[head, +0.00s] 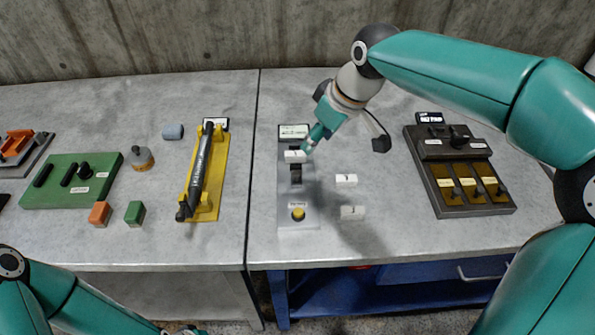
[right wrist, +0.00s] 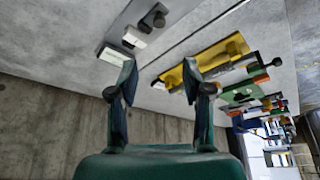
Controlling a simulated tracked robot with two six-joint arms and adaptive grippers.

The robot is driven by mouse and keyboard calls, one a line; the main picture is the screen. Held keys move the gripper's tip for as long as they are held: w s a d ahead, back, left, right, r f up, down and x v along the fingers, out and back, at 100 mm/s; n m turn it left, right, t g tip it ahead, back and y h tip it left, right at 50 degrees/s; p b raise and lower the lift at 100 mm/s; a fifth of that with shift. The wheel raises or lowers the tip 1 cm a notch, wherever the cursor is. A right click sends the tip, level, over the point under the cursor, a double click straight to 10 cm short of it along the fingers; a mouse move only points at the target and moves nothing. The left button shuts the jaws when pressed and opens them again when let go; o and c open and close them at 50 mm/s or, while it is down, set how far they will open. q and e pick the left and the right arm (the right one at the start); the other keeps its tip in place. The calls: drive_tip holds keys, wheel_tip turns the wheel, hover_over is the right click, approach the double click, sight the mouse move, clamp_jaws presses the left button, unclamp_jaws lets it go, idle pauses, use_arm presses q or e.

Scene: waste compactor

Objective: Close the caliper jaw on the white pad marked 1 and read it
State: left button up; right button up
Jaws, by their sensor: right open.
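The caliper looks to be the grey upright-lying plate (head: 285,205) on the bench, with a display (head: 294,131) at its far end, a dark slider (head: 296,174) and a yellow button (head: 298,213). A white pad (head: 294,156) sits on the plate just beyond the slider. Two more white pads (head: 346,180) (head: 352,212) lie to the plate's right; their marks are too small to read surely. My right gripper (head: 315,138) is open above the plate's far part, close to the pad there; contact cannot be told. Its two spread fingers show in the right wrist view (right wrist: 162,90), empty between.
A black panel (head: 432,200) with yellow bays stands to the right. A yellow stand (head: 212,180) with a black bar, a green board (head: 60,205) and small blocks are on the left bench. A seam divides the benches. A concrete wall (head: 190,40) is behind.

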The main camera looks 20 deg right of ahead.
sight(297, 173)
drive_tip(key=p+x, duration=0.1)
drive_tip(key=x, duration=1.4)
drive_tip(key=shift+d+f, duration=0.1)
drive_tip(key=shift+f, duration=0.15)
drive_tip(key=shift+c, duration=0.2)
